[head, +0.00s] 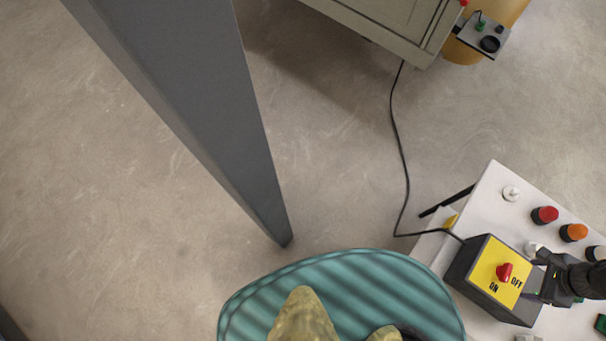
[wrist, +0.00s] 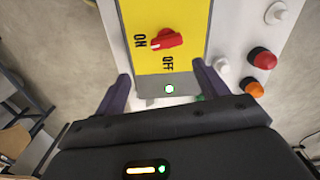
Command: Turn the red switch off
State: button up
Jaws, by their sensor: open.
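The red switch (head: 504,271) is a rotary knob on the yellow face (head: 487,268) of a dark box, with black ON and OFF labels. In the wrist view, the red switch (wrist: 166,39) lies above the gap between my fingers, and a pale mark on its left end faces ON. My gripper (head: 541,276) is at the right edge of the box, on the OFF side in the head view. The fingers do not touch the knob.
The box stands on a white panel (head: 482,197) with a red button (head: 545,215), an orange button (head: 573,232) and a white knob (head: 511,193). A black cable (head: 405,170) runs from the box to a cabinet (head: 400,25). A teal ribbed seat (head: 340,270) is left of the panel.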

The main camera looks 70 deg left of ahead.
notch_tip(320, 180, up, 11)
jog(key=p, duration=0.4)
jog(key=shift+r, duration=0.2)
dwell(1.1)
jog(key=shift+d, duration=0.1)
dwell(0.4)
notch_tip(320, 180, up, 18)
jog(key=d+b, duration=0.2)
jog(key=b, duration=0.3)
jog(key=shift+s+d+f+b, duration=0.2)
jog(key=shift+s+f+b, duration=0.1)
jog(key=shift+b, duration=0.1)
